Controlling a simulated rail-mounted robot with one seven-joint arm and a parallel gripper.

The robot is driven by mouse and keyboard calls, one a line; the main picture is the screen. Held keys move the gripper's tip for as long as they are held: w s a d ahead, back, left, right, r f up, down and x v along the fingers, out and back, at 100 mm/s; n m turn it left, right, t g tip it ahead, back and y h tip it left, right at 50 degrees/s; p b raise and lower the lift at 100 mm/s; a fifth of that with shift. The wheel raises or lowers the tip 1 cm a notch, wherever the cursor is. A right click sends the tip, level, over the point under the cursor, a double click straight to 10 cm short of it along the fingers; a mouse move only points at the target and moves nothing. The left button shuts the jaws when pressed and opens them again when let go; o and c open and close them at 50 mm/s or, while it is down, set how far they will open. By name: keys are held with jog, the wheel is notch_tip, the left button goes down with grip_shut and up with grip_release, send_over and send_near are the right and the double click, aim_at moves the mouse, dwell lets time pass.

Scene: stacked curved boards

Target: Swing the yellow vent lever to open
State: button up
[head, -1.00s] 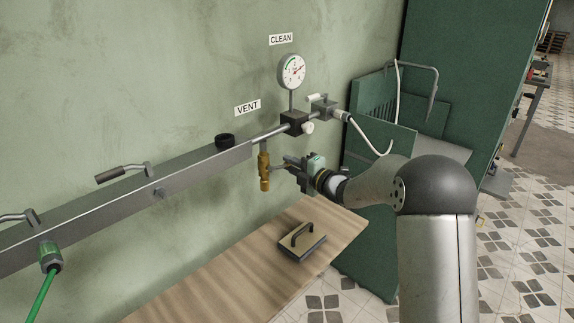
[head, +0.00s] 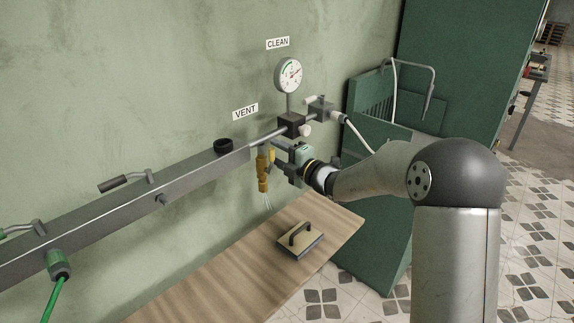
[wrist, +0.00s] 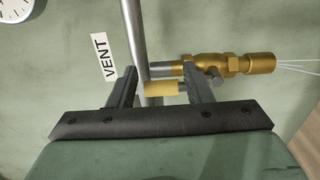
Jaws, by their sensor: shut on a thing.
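The brass vent valve (head: 263,170) hangs below the pipe under the VENT sign (head: 245,112). In the wrist view the valve body (wrist: 225,65) lies to the right, with thin pale streaks leaving its end. The yellow lever grip (wrist: 162,88) sits between the two fingers of my gripper (wrist: 160,74), and a grey stem joins it on the right. In the head view my gripper (head: 280,160) is right beside the valve, shut on the lever, which it largely hides.
A pressure gauge (head: 288,74) stands above the pipe's block. The grey rail (head: 110,211) runs left, with a green hose (head: 50,299). A wooden bench (head: 225,268) below holds a handled block (head: 299,240). A green cabinet (head: 460,70) stands at the right.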

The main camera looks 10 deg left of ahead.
jog(key=shift+s+a+f+g, duration=0.3)
jog(key=shift+s+a+f, duration=0.05)
jog(key=shift+s+f, duration=0.35)
jog(key=shift+s+d, duration=0.2)
jog(key=shift+d, duration=0.1)
jog(key=shift+s+d+r+p, duration=0.15)
jog(key=shift+s+d, duration=0.3)
jog(key=shift+s, duration=0.15)
jog(key=shift+s+d+r+p, duration=0.1)
jog(key=shift+s+d+p, duration=0.05)
jog(key=shift+s+d, duration=0.65)
jog(key=shift+d, duration=0.4)
jog(key=shift+s+d, duration=0.25)
jog(key=shift+d, duration=0.4)
